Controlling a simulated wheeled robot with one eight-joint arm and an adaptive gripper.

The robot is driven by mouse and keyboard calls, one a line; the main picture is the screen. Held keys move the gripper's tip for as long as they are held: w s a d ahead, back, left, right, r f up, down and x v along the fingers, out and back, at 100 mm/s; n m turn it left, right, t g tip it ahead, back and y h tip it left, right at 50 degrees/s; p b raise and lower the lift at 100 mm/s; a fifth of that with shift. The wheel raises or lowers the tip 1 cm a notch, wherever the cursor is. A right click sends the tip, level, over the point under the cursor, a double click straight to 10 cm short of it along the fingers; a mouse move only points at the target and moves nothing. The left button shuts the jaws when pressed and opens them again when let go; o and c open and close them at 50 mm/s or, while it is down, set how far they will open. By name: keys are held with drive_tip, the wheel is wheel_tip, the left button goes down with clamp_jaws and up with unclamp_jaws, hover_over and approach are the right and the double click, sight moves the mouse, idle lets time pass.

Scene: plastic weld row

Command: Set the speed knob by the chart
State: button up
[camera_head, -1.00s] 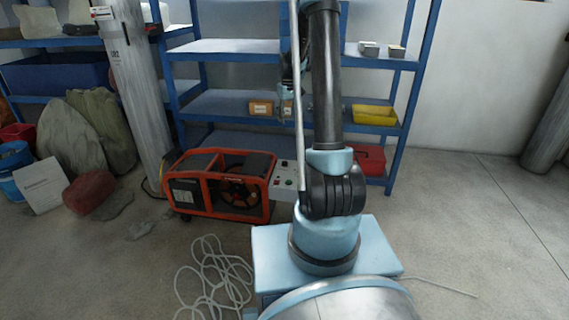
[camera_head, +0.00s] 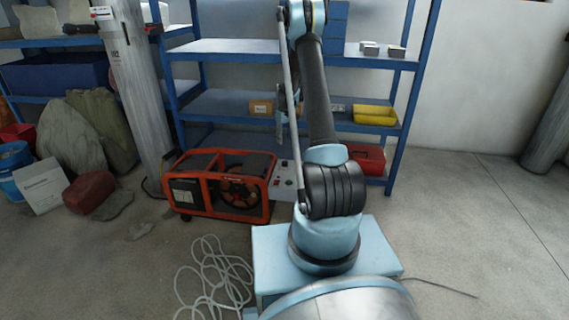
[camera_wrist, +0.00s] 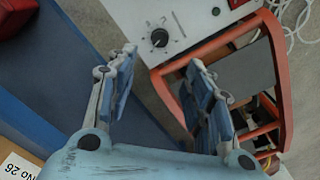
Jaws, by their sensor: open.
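The speed knob (camera_wrist: 159,38) is black and round, with a light pointer mark and a ring of dial marks. It sits on the pale control panel (camera_wrist: 190,22) of the orange-framed machine. The panel also shows in the head view (camera_head: 284,180), too small to read. My gripper (camera_wrist: 162,60) is open and empty, its fingers spread apart, with the knob showing beyond and between the fingertips. No contact with the knob shows. In the head view my arm mostly hides the gripper. I cannot make out a readable chart.
The orange-framed machine (camera_head: 222,184) stands on the floor before a blue shelf rack (camera_head: 235,46). A yellow bin (camera_head: 375,115) and a red bin (camera_head: 368,158) are on the rack. Loose pale cable (camera_head: 213,275) lies on the floor at left. The floor at right is mostly clear.

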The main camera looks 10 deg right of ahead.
sight(285, 162)
wheel_tip(285, 162, down, 15)
drive_tip(key=shift+f, duration=0.1)
idle(0.4)
drive_tip(key=c, duration=1.1)
